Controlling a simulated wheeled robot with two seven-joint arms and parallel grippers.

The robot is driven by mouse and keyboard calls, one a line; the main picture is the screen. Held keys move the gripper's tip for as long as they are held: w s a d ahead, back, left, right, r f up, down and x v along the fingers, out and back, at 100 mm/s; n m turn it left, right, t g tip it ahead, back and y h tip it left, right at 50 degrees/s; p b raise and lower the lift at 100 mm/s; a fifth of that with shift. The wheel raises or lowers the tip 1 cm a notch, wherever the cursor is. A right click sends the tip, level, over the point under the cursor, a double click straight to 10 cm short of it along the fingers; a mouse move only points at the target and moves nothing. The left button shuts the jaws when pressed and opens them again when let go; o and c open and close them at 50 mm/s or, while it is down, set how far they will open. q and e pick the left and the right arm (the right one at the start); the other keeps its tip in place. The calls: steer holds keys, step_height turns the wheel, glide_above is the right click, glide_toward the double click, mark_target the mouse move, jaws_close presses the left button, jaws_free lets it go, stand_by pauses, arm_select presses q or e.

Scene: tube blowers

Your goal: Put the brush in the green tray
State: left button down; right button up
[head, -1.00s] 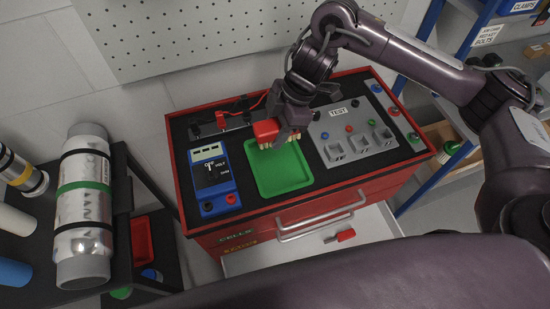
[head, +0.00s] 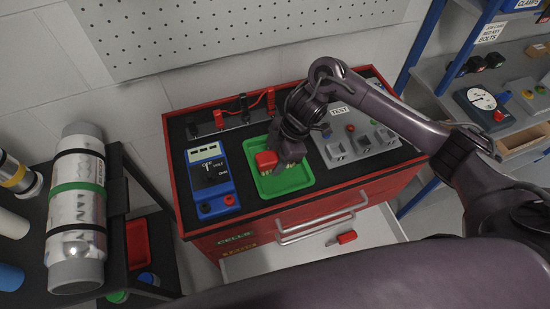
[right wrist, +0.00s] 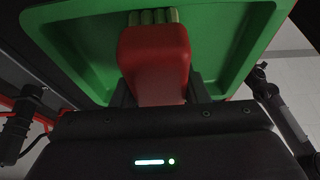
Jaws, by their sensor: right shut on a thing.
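The brush has a red handle (head: 266,161) and pale bristles. My right gripper (head: 283,158) is shut on it, low over the green tray (head: 268,190). The brush lies within the tray's outline; I cannot tell whether it touches the tray floor. In the right wrist view the red brush (right wrist: 155,62) sits between the fingers, with its bristles pointing to the tray's green floor or far wall (right wrist: 225,40). Part of the tray is hidden behind the gripper. My left gripper is not in view.
The tray sits on a red cabinet between a blue meter (head: 210,180) and a grey test panel (head: 340,150). A black strip with red leads (head: 243,116) is behind. Below, an open drawer (head: 310,252) holds a small red item (head: 346,237). A metal cylinder (head: 78,205) stands left.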

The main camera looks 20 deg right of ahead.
steer(key=shift+f, duration=0.15)
steer(key=o, duration=1)
steer(key=shift+r, duration=0.2)
steer(key=p+v, duration=0.2)
steer(key=v, duration=1)
steer(key=shift+s+f, duration=0.1)
